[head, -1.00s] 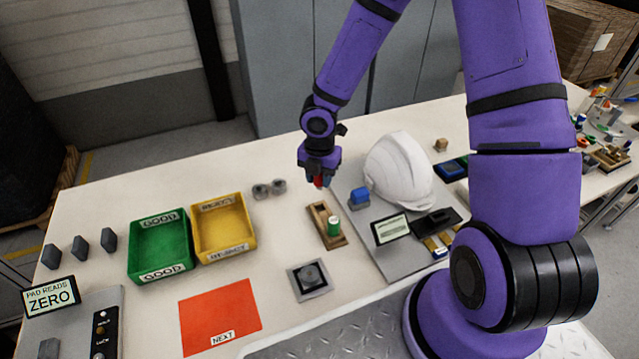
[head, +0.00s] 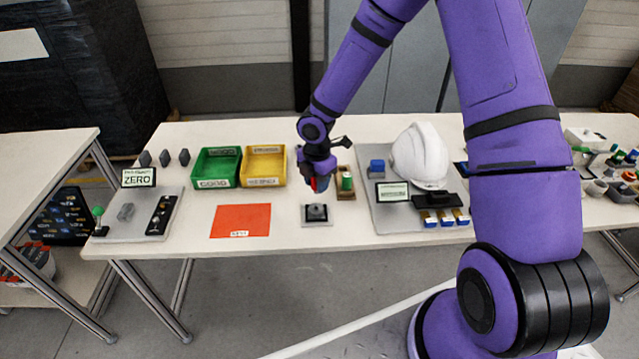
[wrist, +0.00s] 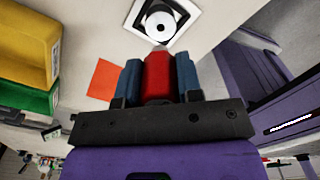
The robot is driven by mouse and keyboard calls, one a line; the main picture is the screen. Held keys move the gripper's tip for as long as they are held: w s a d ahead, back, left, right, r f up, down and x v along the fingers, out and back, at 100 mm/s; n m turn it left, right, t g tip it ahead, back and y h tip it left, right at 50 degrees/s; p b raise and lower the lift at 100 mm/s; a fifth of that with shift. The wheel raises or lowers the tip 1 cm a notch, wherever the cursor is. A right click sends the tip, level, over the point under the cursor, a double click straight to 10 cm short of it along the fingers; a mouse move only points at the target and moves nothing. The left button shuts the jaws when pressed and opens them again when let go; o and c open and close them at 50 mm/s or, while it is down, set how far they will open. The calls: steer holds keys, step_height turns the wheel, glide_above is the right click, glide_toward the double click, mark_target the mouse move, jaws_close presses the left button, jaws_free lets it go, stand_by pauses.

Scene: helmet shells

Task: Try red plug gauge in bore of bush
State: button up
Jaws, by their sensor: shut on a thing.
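My gripper (head: 319,181) is shut on the red plug gauge (wrist: 158,76), which sits between the blue jaw pads in the wrist view. In the head view only a little red shows below the jaws. The green plug gauge (head: 346,181) stands in a wooden holder (head: 345,194) to the right.
Green bin (head: 215,184) and yellow bin (head: 264,184) stand at left behind a red mat (head: 241,222). A grey board with a white helmet shell (head: 419,155), a blue block (head: 377,167) and a small sign (head: 393,193) lies to the right.

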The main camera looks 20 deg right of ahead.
steer(key=shift+s+a+f, duration=0.1)
steer(key=shift+s+a, duration=0.05)
steer(key=shift+a+f, duration=0.1)
steer(key=shift+f, duration=2.55)
steer(key=shift+f, duration=0.2)
stand_by(5.0)
